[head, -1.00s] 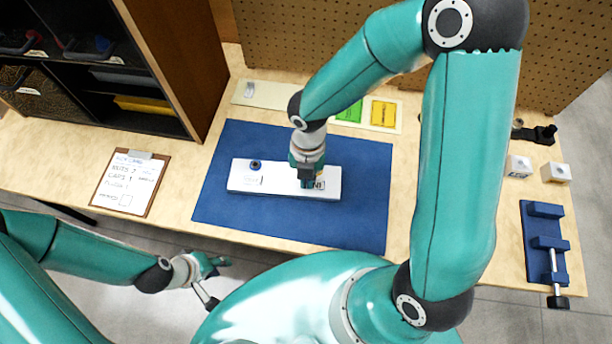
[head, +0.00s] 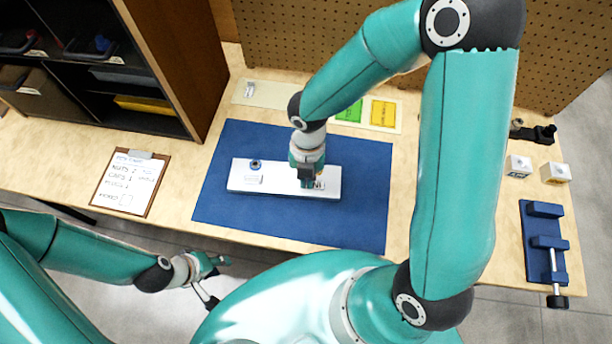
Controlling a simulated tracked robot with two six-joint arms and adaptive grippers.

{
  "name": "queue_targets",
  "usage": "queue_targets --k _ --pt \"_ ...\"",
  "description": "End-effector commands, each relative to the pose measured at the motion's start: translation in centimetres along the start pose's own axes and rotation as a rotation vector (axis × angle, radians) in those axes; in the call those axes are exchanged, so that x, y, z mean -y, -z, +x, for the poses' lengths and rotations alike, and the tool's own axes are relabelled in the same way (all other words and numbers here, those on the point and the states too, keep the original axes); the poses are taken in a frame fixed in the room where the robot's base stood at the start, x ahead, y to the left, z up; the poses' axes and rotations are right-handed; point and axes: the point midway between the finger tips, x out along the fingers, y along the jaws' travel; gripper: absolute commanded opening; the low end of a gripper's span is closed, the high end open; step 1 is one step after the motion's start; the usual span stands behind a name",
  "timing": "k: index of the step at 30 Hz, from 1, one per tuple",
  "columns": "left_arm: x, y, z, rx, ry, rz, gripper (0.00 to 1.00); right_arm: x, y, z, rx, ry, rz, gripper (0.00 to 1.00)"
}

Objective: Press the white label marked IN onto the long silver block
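The long silver block (head: 284,189) lies on the blue mat, looking white in this light. A blue round fitting (head: 255,165) stands near its left end, with a small pale marked patch below it. My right gripper (head: 309,182) points down at the right end of the block. It hides most of what is under it. A small bit of the white IN label (head: 319,185) shows beside the fingertips; its lettering is not readable now. I cannot tell whether the fingers hold it. My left gripper (head: 212,278) is off the table's front edge, away from the block, with its fingers apart.
The blue mat (head: 220,205) is otherwise clear. A clipboard (head: 129,183) lies left of it. A strip with green and yellow labels (head: 383,113) lies behind it. Small white blocks (head: 555,173) and a blue clamp fixture (head: 545,245) are at the right. A dark shelf stands back left.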

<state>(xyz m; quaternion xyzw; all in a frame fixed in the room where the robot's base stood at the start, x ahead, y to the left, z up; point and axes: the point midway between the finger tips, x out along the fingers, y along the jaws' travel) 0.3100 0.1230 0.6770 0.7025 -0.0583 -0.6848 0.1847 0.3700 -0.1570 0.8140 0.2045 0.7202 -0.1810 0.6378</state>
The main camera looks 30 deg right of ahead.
Motion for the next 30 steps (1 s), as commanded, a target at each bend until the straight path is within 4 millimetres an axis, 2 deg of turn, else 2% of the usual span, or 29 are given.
queue_targets --k 11,12,17,23,29,30 --pt "0.01 0.0 0.03 0.0 0.0 0.0 0.33 0.01 0.0 0.06 0.0 0.0 0.0 0.0" --pt "0.01 0.0 0.03 0.0 0.0 0.0 0.33 0.01 0.0 0.06 0.0 0.0 0.0 0.09" --pt "0.01 0.0 0.03 0.0 0.0 0.0 0.33 0.02 0.01 0.06 -0.001 0.001 0.0 0.35" --pt "0.01 0.0 0.03 0.0 0.0 0.0 0.33 0.03 0.01 0.06 -0.001 0.001 0.0 0.35" --pt "0.01 0.0 0.03 0.0 0.0 0.0 0.33 0.02 0.01 0.06 -0.001 0.001 0.0 0.64" --pt "0.01 0.0 0.03 0.0 0.0 0.0 0.33 0.02 0.01 0.05 -0.001 0.001 0.0 0.64"
